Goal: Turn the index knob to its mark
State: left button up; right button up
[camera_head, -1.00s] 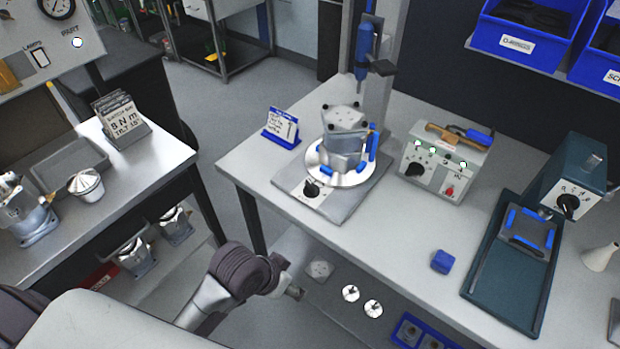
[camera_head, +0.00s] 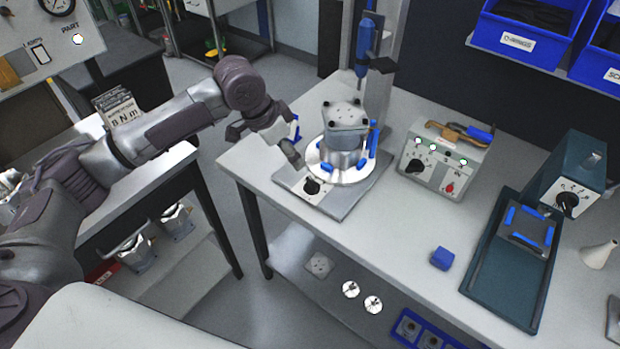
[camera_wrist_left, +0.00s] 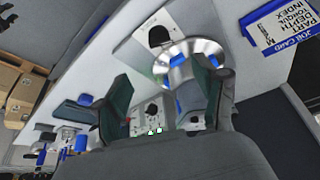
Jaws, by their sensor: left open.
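The index knob (camera_head: 312,187) is a black round knob on a white dial plate at the front of the grey fixture base (camera_head: 345,204). It also shows in the left wrist view (camera_wrist_left: 158,36), above the fingers. A grey housing (camera_head: 345,118) stands upright on the fixture's round silver plate (camera_head: 352,178), which has blue clamps. My left gripper (camera_head: 291,150) is to the left of the fixture, near the dial but apart from the knob. In the left wrist view its fingers (camera_wrist_left: 163,85) are spread with nothing held. The knob's pointer and mark are too small to read.
A blue screwdriver-like tool (camera_head: 366,48) hangs on a post behind the housing. The job card (camera_wrist_left: 285,25) stands beside the fixture, mostly hidden by my gripper in the head view. A control box (camera_head: 445,165) stands to the right. The bench front is clear around a blue block (camera_head: 442,259).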

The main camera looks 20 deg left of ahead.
aim_at(312, 181)
pick_arm(q)
jog(key=p+x, duration=0.2)
jog(key=x, duration=1.1)
jog(key=shift+w+d+f, duration=0.15)
jog(key=shift+w+f, duration=0.05)
jog(key=shift+f, duration=0.05)
jog(key=c, duration=1.1)
jog(key=shift+c, duration=0.2)
